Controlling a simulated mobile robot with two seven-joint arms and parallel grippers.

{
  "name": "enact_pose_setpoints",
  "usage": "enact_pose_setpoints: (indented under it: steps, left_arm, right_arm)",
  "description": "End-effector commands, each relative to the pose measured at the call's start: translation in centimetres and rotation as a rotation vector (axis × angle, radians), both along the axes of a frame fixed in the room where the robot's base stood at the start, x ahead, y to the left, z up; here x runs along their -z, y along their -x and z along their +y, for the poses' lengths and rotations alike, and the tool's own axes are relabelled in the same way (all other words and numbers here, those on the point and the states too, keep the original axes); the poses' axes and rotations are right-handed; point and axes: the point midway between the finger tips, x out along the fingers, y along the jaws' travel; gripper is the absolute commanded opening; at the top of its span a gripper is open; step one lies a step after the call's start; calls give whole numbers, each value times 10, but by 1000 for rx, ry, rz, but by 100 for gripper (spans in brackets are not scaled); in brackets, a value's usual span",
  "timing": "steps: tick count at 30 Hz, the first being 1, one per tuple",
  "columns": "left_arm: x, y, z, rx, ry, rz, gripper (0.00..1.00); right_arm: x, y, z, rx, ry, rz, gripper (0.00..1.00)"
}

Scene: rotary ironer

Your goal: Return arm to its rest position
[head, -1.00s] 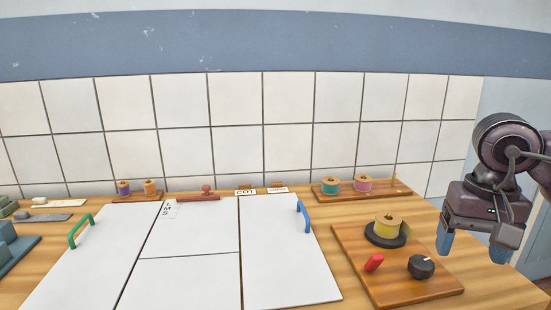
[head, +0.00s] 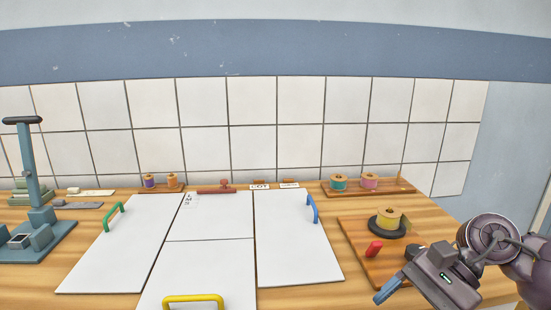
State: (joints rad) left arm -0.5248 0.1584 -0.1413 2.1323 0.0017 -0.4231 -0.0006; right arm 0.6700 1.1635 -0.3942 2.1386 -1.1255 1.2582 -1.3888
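My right gripper (head: 388,290) comes in from the lower right, over the front part of a wooden board. It is tilted to the lower left. One blue fingertip shows clearly; the other finger is hidden or out of frame, so its opening cannot be told. I see nothing held in it. The board (head: 352,233) carries a yellow spool (head: 389,217) on a black disc and a red knob (head: 374,248). The board's black knob is mostly hidden behind the gripper. My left gripper is not in view.
White panels (head: 205,262) with green (head: 114,215), blue (head: 312,209) and yellow (head: 193,299) handles cover the table's middle. A blue-grey press (head: 34,185) stands at left. A spool rack (head: 398,190) sits behind the board. Wooden tabletop (head: 440,224) is bare at the right.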

Motion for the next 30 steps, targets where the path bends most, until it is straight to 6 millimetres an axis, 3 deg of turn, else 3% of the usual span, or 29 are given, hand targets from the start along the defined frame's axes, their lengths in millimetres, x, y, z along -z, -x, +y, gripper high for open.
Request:
enact_pose_setpoints:
  steps: [3, 6, 11, 16, 20, 23, 27, 28, 30]
  left_arm:
    - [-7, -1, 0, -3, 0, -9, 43]
    - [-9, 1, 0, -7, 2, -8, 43]
    - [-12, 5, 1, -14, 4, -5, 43]
    - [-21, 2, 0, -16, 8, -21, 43]
    - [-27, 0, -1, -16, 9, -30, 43]
    - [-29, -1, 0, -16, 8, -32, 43]
    - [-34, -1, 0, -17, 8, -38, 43]
    - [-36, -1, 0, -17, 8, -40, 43]
    - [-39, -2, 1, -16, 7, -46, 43]
  right_arm:
    - [0, 11, 26, 174, -216, 231, 74]
    - [-2, 14, 39, 327, -387, 447, 74]
    - [0, 9, 44, 570, -648, 830, 74]
    - [15, 0, 29, 817, -917, 1269, 74]
    - [40, -2, 8, 989, -1126, 1627, 74]
    - [69, 2, -13, 1111, -1293, 1905, 74]
    - [120, 21, -41, 1250, -1546, 2302, 74]
    - [132, 28, -47, -1270, 1600, -2382, 74]
    - [161, 47, -59, -1127, 1493, -2212, 74]
